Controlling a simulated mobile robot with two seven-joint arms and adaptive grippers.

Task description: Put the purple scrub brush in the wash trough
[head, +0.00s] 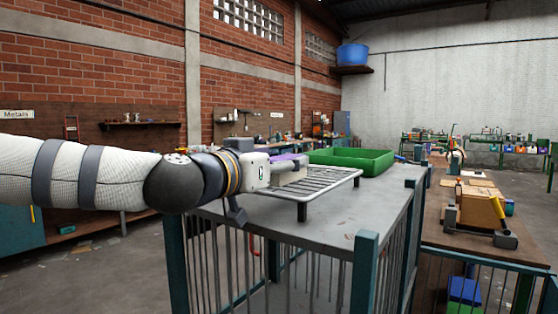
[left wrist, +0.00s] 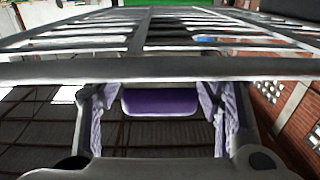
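The purple scrub brush (head: 288,158) shows in the head view as a purple strip at my left gripper, over the near left end of the wire rack. In the left wrist view its purple body (left wrist: 160,102) lies between the two fingers, which appear to touch both its sides. My left gripper (head: 290,172) is shut on it; its fingers also show in the left wrist view (left wrist: 160,112). The gripper hides part of the brush. A green two-part trough (head: 375,168), apparently the wash trough, stands behind the rack. My right gripper is in neither view.
The wire rack (head: 325,182) stands on short legs on a grey tabletop (head: 340,220) with a barred frame below. The tabletop's front right is clear. A lower wooden bench (head: 445,222) with a wooden box (head: 482,210) stands to the right.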

